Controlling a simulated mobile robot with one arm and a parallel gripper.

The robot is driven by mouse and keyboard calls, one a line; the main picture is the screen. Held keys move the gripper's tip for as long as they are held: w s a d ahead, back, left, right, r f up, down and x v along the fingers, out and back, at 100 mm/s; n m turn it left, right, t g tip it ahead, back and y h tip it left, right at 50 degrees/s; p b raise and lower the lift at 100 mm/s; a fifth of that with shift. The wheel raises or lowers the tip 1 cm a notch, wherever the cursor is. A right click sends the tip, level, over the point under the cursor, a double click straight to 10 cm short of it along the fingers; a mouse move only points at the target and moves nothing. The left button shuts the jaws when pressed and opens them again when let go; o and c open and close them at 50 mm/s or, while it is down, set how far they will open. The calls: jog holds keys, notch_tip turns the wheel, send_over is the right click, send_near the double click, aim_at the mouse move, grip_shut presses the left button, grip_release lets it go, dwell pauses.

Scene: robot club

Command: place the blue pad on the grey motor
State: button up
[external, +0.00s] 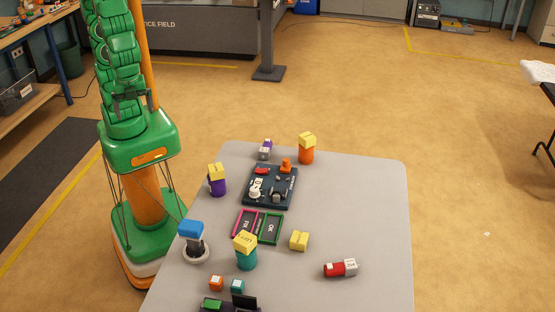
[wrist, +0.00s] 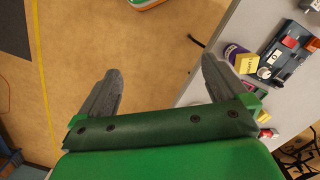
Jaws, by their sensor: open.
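A blue pad (external: 191,229) sits on top of a grey upright post with a pale round base (external: 196,254), at the table's left edge. I cannot tell surely which thing is the grey motor. One grey part (external: 278,196) is on the dark board, and a small grey block with a purple top (external: 265,153) stands behind it. My gripper (external: 131,100) is up beside the table's far left, apart from all of these. In the wrist view my gripper (wrist: 162,68) is open and empty, over the floor and the table's edge.
The dark board (external: 257,202) lies mid-table and holds red, white and orange parts. Yellow-topped purple (external: 218,187), orange (external: 306,155) and teal (external: 246,260) cylinders stand around it. A red cylinder (external: 334,270) lies at the right.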

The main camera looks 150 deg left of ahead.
jog(key=s+f+n, duration=0.2)
jog(key=s, duration=1)
jog(key=shift+s+n, duration=0.3)
jog(key=shift+s, duration=0.05)
jog(key=shift+a+f, duration=0.1)
dwell(0.3)
